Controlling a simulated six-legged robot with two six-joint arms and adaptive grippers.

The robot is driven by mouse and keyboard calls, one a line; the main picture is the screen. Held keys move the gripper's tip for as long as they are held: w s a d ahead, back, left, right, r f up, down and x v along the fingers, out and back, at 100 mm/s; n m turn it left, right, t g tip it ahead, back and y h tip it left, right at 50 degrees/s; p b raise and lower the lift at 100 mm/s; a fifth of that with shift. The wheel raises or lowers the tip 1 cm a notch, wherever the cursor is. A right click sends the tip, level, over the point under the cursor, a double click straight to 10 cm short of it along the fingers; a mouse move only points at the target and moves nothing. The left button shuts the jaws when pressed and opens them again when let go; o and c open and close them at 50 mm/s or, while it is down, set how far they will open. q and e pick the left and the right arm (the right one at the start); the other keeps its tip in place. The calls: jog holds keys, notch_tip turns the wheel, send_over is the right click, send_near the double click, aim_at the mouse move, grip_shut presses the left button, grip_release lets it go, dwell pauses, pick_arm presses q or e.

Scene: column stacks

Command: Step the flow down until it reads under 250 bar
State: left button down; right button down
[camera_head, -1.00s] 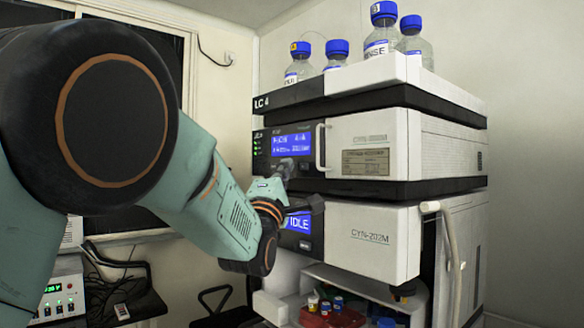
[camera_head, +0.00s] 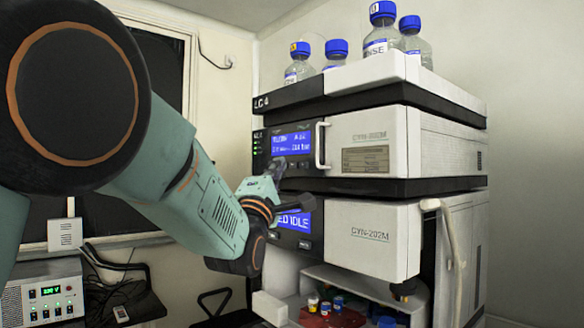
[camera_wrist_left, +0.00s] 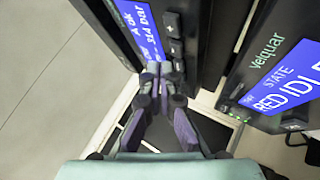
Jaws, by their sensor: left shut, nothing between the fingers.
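The pump module (camera_head: 365,135) is the upper white unit of the stack. Its blue display (camera_head: 293,144) is lit; in the left wrist view the display (camera_wrist_left: 138,28) shows "A ok" and a pressure in bar that looks like 214, though the digits are blurred. A column of small dark keys (camera_wrist_left: 173,38) sits beside that display. My left gripper (camera_head: 278,166) is shut and empty, just below the display in the head view. In the left wrist view its fingertips (camera_wrist_left: 160,70) are close to the lower keys; I cannot tell if they touch. My right gripper is not in view.
The lower module (camera_head: 360,238) has a blue display (camera_head: 293,222) ending in "ED IDLE". Blue-capped bottles (camera_head: 382,28) stand on top of the stack. A white handle (camera_head: 321,146) is right of the upper display. A power supply (camera_head: 42,295) stands at lower left.

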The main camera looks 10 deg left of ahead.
pick_arm(q)
jog(key=s+a+b, duration=0.1)
jog(key=s, duration=0.1)
jog(key=s+a+b, duration=0.1)
jog(key=a, duration=0.1)
jog(key=shift+s, duration=0.4)
dwell(0.6)
